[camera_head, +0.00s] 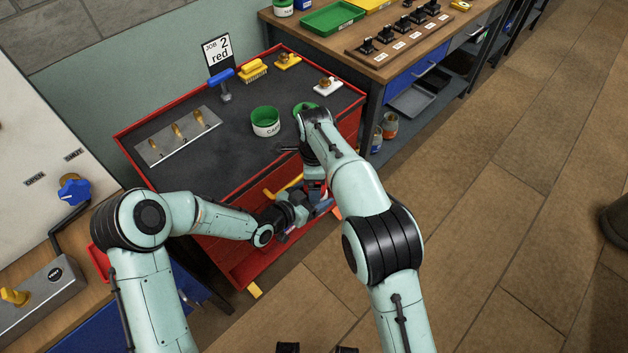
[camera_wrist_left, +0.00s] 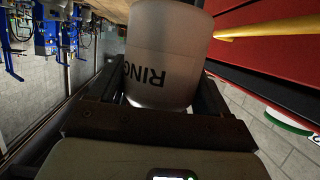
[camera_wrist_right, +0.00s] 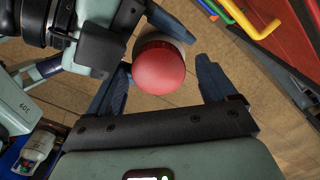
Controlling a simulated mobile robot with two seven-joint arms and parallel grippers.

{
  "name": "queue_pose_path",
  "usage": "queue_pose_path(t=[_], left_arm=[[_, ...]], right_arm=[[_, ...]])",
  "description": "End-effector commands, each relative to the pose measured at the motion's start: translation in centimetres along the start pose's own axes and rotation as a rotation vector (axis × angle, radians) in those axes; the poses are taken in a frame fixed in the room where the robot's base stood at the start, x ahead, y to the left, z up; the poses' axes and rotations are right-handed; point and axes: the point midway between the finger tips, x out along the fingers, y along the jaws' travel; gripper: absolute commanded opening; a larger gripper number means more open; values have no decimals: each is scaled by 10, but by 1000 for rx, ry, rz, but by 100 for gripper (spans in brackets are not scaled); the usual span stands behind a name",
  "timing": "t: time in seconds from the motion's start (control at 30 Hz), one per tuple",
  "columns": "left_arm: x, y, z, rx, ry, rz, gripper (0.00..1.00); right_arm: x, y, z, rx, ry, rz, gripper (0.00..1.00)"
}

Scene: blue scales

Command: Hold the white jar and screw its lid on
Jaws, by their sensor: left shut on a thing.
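The white jar (camera_wrist_left: 165,60), lettered "RING", is gripped between the fingers of my left gripper (camera_wrist_left: 150,105) in the left wrist view. The red lid (camera_wrist_right: 160,68) covers the jar's end in the right wrist view, and a pale rim of the jar (camera_wrist_right: 164,42) shows behind it. How tightly the lid sits cannot be told. My right gripper (camera_wrist_right: 160,85) is open, its fingers on either side of the lid with gaps.
The red cart's dark top (camera_head: 215,150) bears a green-rimmed white canister (camera_head: 265,122), a metal block with brass pieces (camera_head: 178,135), a blue-handled tool (camera_head: 222,84) and a "JOB 2 red" sign (camera_head: 218,54). Coloured hooks (camera_wrist_right: 240,17) show near the jar. Open floor lies right.

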Motion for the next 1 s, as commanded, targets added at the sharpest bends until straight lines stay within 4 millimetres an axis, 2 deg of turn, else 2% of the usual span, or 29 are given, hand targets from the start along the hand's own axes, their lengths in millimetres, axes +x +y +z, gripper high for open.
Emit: queue_pose_path(t=[0.17, 0.5, 0.77, 0.87, 1.0], left_arm=[[0, -2, -2, 0, 4, -3, 0], [0, -1, -1, 0, 3, -2, 0], [0, -1, -2, 1, 4, -2, 0], [0, -1, -2, 1, 4, -2, 0], [0, -1, -2, 1, 4, -2, 0]], right_arm=[[-3, 2, 2, -3, -2, 5, 89], [-42, 1, 1, -3, -2, 4, 89], [-45, 1, 1, -2, -1, 5, 89], [-45, 1, 1, -6, -1, 5, 84], [-43, 3, 3, -94, -2, 15, 84]])
